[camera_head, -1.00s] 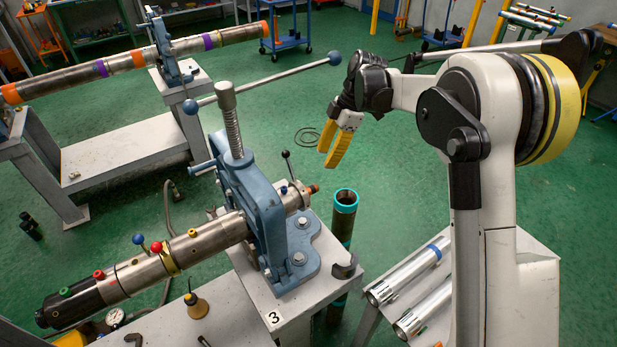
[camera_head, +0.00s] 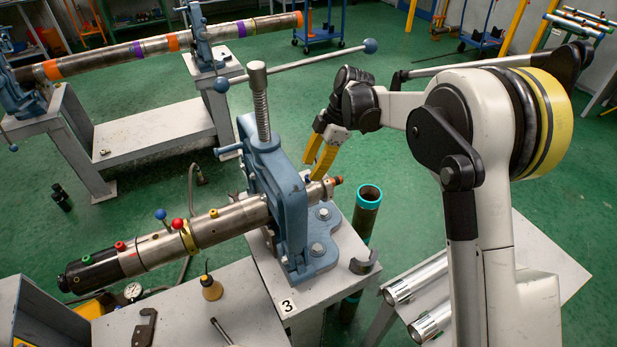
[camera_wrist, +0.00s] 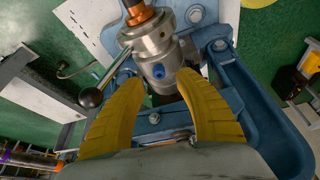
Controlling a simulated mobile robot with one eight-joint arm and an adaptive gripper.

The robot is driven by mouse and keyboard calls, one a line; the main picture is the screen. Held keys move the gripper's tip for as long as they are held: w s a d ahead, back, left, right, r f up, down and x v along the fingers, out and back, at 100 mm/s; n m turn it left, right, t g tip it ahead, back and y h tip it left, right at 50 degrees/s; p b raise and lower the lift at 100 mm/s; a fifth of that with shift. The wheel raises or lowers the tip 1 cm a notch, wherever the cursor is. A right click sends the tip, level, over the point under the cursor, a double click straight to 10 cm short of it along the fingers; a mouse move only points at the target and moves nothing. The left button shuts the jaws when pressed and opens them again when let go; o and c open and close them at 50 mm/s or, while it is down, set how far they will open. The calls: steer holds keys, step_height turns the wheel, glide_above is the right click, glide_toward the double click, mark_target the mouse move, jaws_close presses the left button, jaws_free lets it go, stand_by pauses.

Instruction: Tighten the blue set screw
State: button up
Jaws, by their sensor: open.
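The blue set screw (camera_wrist: 158,71) shows in the wrist view as a small blue round head on a steel collar (camera_wrist: 152,45) at the pipe's end. My gripper (camera_head: 314,168) has yellow fingers that point down at the collar. In the wrist view my gripper (camera_wrist: 157,80) is open, with one finger on each side of the screw and a gap to it. I cannot tell if a finger touches the collar.
A lever with a black ball (camera_wrist: 90,97) sticks out of the collar near my left finger. The vise frame (camera_wrist: 260,110) stands close on the right. The vise handle bar (camera_head: 310,65) crosses above. A teal-rimmed pipe (camera_head: 368,200) stands right of the vise.

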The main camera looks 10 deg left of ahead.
mark_target(308, 178)
steer(key=shift+x, duration=1.45)
steer(key=shift+w, duration=0.1)
jaws_close()
